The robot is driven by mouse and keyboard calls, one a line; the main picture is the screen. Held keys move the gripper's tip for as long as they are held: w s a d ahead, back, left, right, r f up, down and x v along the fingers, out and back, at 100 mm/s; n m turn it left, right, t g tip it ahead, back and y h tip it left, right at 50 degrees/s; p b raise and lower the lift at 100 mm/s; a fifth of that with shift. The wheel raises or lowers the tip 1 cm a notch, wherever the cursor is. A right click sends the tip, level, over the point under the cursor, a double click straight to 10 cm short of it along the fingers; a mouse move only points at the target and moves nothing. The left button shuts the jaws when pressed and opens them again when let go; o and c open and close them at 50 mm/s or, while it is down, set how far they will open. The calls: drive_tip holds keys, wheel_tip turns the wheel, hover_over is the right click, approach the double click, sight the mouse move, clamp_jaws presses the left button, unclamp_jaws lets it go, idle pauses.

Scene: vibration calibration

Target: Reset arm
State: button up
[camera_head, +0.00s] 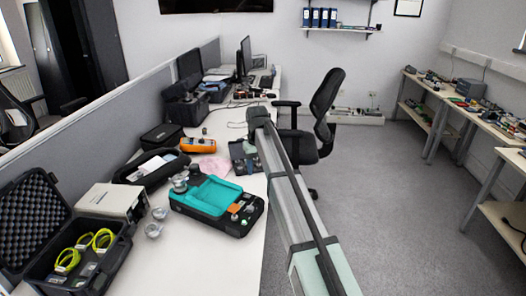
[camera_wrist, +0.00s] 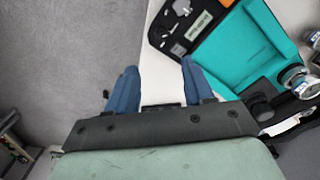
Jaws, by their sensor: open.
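My gripper (camera_wrist: 158,64) shows in the wrist camera view with its two blue fingers spread apart and nothing between them. It is above the table's edge, with grey floor to the left and the white table top to the right. In the head view my arm reaches from the bottom right along the table's right side; its fingers cannot be made out there. A case with a teal lining (camera_head: 208,192) lies on the white table (camera_head: 190,250), left of my arm. The case also shows at the upper right of the wrist view (camera_wrist: 245,45).
A black foam-lined case (camera_head: 45,270) with yellow coils, a beige instrument box (camera_head: 112,200), an orange meter (camera_head: 198,145) and a small dark tray (camera_head: 245,157) stand on the table. A black office chair (camera_head: 318,115) stands beyond my arm. The floor to the right is clear.

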drive_tip(key=s+d+f+m, duration=0.1)
drive_tip(key=s+d+f, duration=0.4)
drive_tip(key=d+f, duration=0.3)
drive_tip(key=s+d+f+m, duration=0.1)
drive_tip(key=s+d+f, duration=0.45)
drive_tip(key=f, duration=0.45)
drive_tip(key=s+d+f+m, duration=0.1)
drive_tip(key=s+d+f, duration=0.6)
drive_tip(key=s, duration=0.2)
drive_tip(key=s+d+f+m, duration=0.2)
drive_tip(key=s+d+f, duration=0.45)
drive_tip(key=s, duration=0.35)
drive_tip(key=s+f+g, duration=0.3)
drive_tip(key=s+f, duration=0.7)
drive_tip(key=s, duration=0.4)
drive_tip(key=s+f+g, duration=0.3)
drive_tip(key=s+f, duration=0.8)
drive_tip(key=s, duration=0.3)
drive_tip(key=shift+s+a+f+g, duration=0.25)
drive_tip(key=shift+g, duration=0.15)
drive_tip(key=shift+c, duration=0.4)
